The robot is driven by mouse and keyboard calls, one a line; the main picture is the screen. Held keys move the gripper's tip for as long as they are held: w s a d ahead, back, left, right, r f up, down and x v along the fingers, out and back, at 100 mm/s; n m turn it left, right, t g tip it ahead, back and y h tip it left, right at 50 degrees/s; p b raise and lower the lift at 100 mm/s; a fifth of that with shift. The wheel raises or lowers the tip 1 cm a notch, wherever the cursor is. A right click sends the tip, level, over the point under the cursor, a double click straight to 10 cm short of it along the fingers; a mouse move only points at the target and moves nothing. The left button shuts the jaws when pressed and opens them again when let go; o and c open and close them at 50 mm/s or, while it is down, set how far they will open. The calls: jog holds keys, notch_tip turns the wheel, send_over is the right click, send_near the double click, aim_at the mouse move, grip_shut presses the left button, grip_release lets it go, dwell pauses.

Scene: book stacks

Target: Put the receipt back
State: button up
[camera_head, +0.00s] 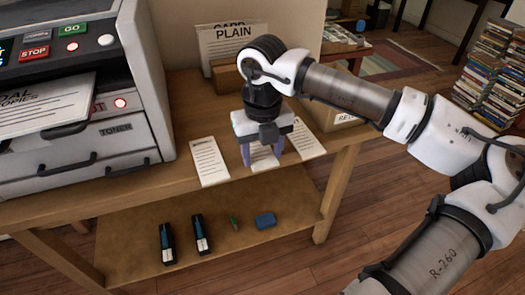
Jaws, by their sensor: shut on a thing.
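My gripper (262,157) is at the front edge of the wooden table, pointing down, with its two purple-grey fingers on either side of a white paper slip, the receipt (264,163). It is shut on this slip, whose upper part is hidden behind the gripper. A printed white slip (209,162) lies on the table just left of the gripper. Another printed slip (305,139) lies just right of it, partly covered by the gripper. I cannot read the print on any of them.
A large copier (120,140) fills the left of the table. The lower shelf (130,225) holds two staplers (167,243) and a blue item (265,220). Book stacks (490,65) stand right.

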jog(key=shift+s+f, duration=0.1)
jog(key=shift+f, duration=0.4)
jog(key=o, duration=1)
jog(key=shift+d, duration=0.1)
jog(key=shift+s, duration=0.1)
jog(key=shift+f, duration=0.1)
jog(key=shift+a+r+p, duration=0.2)
jog(key=shift+r+p, duration=0.25)
jog(key=shift+r, duration=0.05)
notch_tip(320, 180, up, 12)
jog(key=p, duration=0.2)
jog(key=shift+w+d+r, duration=0.15)
jog(key=shift+w+r, duration=0.05)
jog(key=shift+r, duration=0.05)
